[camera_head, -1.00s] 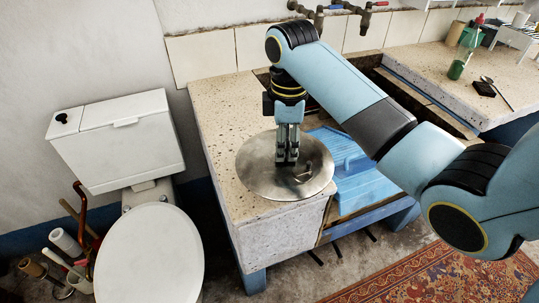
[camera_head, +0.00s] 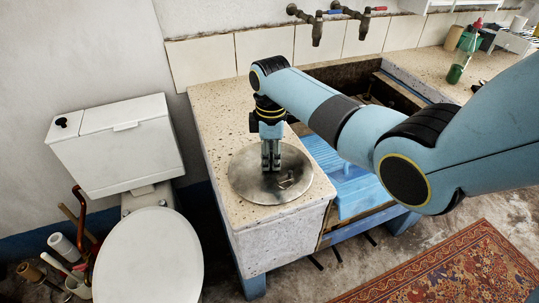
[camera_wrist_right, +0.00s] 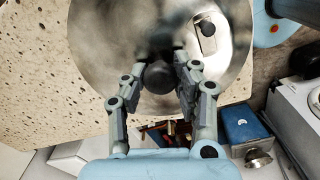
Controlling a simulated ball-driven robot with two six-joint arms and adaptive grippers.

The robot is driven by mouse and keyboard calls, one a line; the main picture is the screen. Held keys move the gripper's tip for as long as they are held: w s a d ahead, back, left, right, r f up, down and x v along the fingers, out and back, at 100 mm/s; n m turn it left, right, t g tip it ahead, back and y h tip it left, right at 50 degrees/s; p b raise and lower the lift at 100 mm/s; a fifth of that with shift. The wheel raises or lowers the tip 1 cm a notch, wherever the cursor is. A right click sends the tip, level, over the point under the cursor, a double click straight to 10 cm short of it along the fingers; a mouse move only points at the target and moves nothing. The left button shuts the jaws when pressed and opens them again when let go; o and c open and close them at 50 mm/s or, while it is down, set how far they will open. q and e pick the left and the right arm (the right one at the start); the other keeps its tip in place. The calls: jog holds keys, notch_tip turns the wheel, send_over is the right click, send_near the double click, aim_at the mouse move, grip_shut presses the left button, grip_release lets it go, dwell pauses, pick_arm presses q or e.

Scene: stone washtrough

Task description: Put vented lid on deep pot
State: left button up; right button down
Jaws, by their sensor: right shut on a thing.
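The vented lid (camera_head: 248,184) is a round grey metal disc over the near left end of the stone counter. A small vent fitting (camera_wrist_right: 206,35) shows near its rim in the wrist view. My right gripper (camera_head: 271,168) points down over the middle of the lid and is shut on its dark round knob (camera_wrist_right: 158,77). The lid looks roughly level; I cannot tell whether it touches anything below. The deep pot does not show in either view; what lies under the lid is hidden. My left gripper is not in view.
The speckled stone counter (camera_head: 215,103) has bare room behind and left of the lid. A blue ribbed drainer (camera_head: 345,180) lies right of it, near the trough. Taps (camera_head: 317,30) stick out from the wall behind. A white toilet (camera_head: 120,140) stands at the left.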

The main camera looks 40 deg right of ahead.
jog(key=shift+f, duration=0.15)
jog(key=c, duration=1)
grip_release()
jog(key=shift+f+b, duration=0.15)
jog(key=shift+b, duration=0.25)
notch_tip(320, 180, up, 11)
jog(key=shift+d, duration=0.35)
